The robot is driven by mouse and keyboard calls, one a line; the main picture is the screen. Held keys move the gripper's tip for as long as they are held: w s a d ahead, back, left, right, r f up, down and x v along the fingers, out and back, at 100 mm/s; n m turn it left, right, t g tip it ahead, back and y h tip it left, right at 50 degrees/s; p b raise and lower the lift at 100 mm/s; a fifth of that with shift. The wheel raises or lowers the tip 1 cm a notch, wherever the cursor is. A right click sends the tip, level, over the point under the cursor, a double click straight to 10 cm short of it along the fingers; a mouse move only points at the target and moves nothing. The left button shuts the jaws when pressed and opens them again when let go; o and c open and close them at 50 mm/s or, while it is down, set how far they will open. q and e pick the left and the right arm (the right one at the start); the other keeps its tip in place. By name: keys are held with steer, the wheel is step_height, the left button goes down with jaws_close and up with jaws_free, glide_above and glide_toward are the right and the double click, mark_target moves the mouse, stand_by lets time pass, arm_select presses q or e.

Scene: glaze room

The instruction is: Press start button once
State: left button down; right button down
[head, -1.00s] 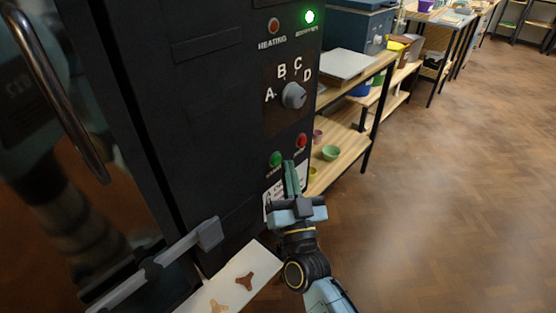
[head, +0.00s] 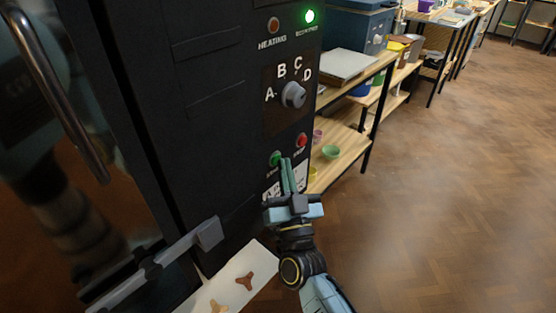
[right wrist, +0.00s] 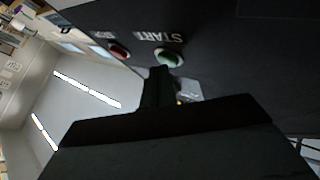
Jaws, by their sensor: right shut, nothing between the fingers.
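The green start button (head: 276,159) is on the lower front of the dark kiln panel, left of the red stop button (head: 302,140). My right gripper (head: 286,164) is shut and empty, with its fingertips just right of the green button in the head view. In the right wrist view the green button (right wrist: 168,58) shows beside the START label, just beyond the fingertips (right wrist: 160,72); the red button (right wrist: 119,50) is to its left. I cannot tell whether the fingertips touch the green button. My left gripper is not in view.
A selector knob (head: 293,94) marked A to D sits above the buttons, and a green lamp (head: 309,16) is lit at the top. A latch handle (head: 208,234) sticks out lower left. A white board (head: 262,262) lies below. Wooden shelves (head: 345,150) stand right; the floor beyond is open.

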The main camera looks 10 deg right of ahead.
steer(key=shift+w+a, duration=0.1)
steer(key=shift+w, duration=0.05)
stand_by(0.4)
steer(key=shift+s+d+p, duration=0.5)
steer(key=shift+s+d, duration=0.05)
steer(key=shift+s, duration=0.15)
steer(key=s+d+p, duration=0.1)
steer(key=s, duration=0.1)
steer(key=s+d+p, duration=0.1)
steer(key=s+d, duration=0.1)
stand_by(0.3)
stand_by(0.6)
